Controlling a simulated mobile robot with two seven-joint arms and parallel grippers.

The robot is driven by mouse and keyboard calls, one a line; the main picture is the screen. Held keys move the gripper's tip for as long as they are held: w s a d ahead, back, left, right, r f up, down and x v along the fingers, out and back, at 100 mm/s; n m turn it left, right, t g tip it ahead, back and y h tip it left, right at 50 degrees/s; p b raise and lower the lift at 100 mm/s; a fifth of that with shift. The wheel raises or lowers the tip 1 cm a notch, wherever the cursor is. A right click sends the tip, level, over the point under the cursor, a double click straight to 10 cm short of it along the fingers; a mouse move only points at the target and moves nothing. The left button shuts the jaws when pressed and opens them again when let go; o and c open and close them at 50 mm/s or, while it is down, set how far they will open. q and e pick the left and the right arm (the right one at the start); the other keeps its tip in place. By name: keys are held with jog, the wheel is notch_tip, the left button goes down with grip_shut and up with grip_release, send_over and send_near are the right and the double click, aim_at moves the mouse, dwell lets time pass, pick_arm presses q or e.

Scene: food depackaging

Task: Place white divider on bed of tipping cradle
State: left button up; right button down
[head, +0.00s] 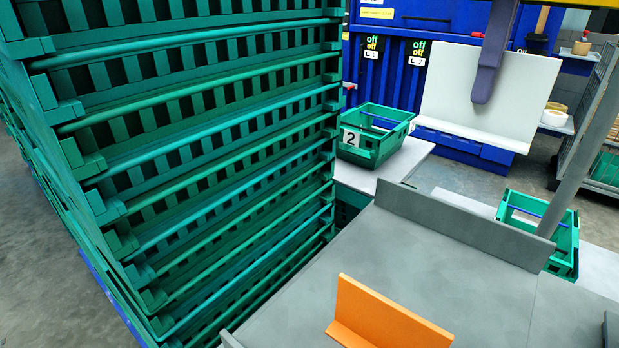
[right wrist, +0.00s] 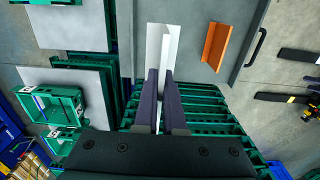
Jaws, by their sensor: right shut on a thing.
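The white divider (head: 448,92) is an L-shaped plate with a flat panel and a narrow flange along its lower edge. My right gripper (head: 485,92) is shut on its panel, with one dark purple finger showing in front. In the right wrist view both fingers (right wrist: 160,80) pinch the divider (right wrist: 154,45). The grey bed (head: 425,275) of the tipping cradle lies below, with a raised grey wall along its far edge. An orange divider (head: 372,318) stands on the bed.
A tall stack of green crates (head: 190,160) rises at the left, beside the bed. A green crate marked 2 (head: 372,155) and another green crate (head: 565,240) sit on pale surfaces beyond. A grey post crosses the right side. The bed's middle is clear.

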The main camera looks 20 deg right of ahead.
aim_at(476, 128)
notch_tip(476, 128, down, 20)
jog(key=b, duration=0.4)
jog(key=shift+s+d, duration=0.15)
jog(key=c, duration=1.4)
grip_release()
jog(key=o, duration=0.4)
notch_tip(476, 128, up, 11)
jog(key=shift+f+p, duration=0.1)
jog(key=shift+p, duration=0.95)
jog(key=shift+r, duration=0.7)
